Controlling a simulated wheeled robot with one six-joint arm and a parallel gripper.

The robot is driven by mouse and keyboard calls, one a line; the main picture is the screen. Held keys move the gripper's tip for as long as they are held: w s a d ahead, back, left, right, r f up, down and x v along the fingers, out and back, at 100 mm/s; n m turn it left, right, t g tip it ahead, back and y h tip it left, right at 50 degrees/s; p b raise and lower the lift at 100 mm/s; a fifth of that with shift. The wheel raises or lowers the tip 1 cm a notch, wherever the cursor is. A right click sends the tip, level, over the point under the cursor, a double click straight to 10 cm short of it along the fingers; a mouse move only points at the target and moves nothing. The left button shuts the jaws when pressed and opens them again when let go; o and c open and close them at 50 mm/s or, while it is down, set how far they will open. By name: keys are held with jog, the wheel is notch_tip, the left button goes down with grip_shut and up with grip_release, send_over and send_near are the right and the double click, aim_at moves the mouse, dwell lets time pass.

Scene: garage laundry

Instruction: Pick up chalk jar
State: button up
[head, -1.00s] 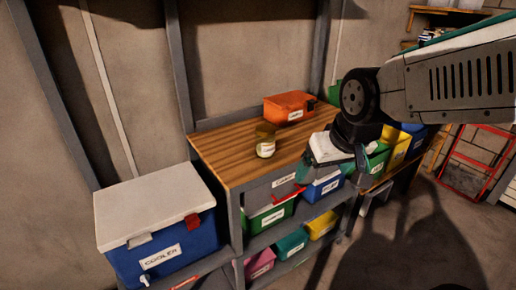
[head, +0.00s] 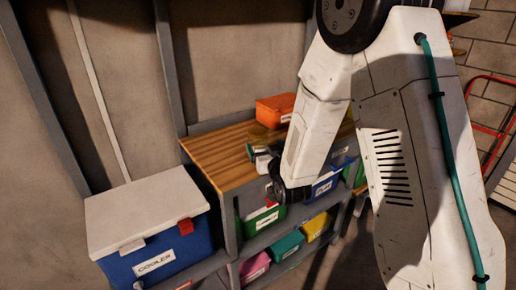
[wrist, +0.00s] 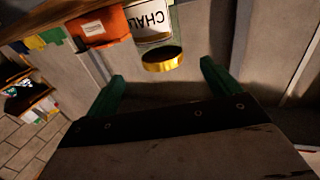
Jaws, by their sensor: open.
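The chalk jar stands on the wooden bench top (head: 205,150). In the head view its yellowish upper part (head: 266,136) shows, and my arm and gripper hide much of the rest. In the wrist view I see its white label (wrist: 151,24) reading "CHAL" and its gold band (wrist: 163,61), cut off by the top edge. My gripper (wrist: 163,75) is open, with its green fingers apart. The jar appears between the fingertips in the picture, a little beyond them, and nothing is held. In the head view the gripper (head: 262,160) is close beside the jar.
An orange bin (head: 274,108) sits behind the jar on the bench; it also shows in the wrist view (wrist: 97,27). A blue cooler with a white lid (head: 150,215) stands at the left. Coloured bins, such as a green one (head: 264,220), fill the shelves below.

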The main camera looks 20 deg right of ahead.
aim_at(261, 139)
jog(key=w, duration=0.7)
jog(key=shift+w+a+r, duration=0.1)
jog(key=c, duration=1.5)
jog(key=shift+r, duration=0.1)
